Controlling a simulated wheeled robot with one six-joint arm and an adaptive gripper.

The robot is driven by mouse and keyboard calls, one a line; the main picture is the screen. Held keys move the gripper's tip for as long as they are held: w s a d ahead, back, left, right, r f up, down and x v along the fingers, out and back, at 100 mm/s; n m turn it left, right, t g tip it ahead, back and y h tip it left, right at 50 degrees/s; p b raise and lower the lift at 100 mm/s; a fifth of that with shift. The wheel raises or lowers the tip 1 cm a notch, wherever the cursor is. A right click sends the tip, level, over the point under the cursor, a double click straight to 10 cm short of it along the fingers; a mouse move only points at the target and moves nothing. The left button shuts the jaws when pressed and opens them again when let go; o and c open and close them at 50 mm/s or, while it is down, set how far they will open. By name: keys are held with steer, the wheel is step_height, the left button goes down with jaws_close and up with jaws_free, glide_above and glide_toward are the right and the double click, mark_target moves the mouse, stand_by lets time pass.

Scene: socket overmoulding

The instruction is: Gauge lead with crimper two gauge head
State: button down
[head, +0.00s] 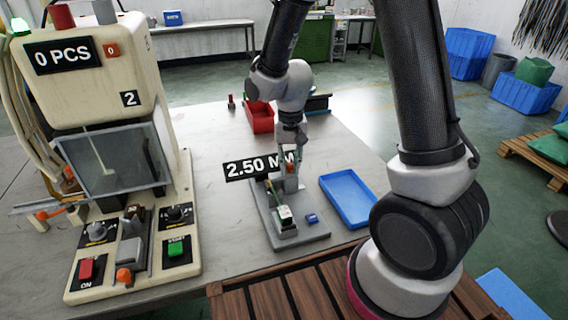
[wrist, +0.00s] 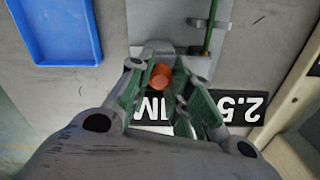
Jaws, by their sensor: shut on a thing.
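The gauge (head: 297,236) is a grey plate fixture on the table with a 2.50 MM display (head: 250,166) at its back. A thin green rod (wrist: 211,35) runs along its side, and a small white block (head: 285,213) sits on it. My gripper (head: 290,172) is at the back of the gauge, beside the display. Its green-padded fingers are around an orange cylindrical piece (wrist: 160,76), also visible in the head view (head: 291,168). I cannot tell whether this piece is fixed to the gauge. Crimper two (head: 100,120) stands at left, reading 0 PCS. No lead can be made out clearly.
A blue tray (head: 348,200) lies right of the gauge and a small blue block (head: 312,218) sits at its front. A red bin (head: 260,118) stands behind. The table between crimper and gauge is clear. A slatted wooden surface (head: 290,300) is in front.

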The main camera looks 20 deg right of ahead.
steer(key=shift+d, duration=1.35)
steer(key=shift+w, duration=0.1)
steer(key=c, duration=1.3)
jaws_free()
steer(key=shift+d, duration=0.15)
steer(key=shift+o, duration=0.2)
step_height(320, 180, up, 12)
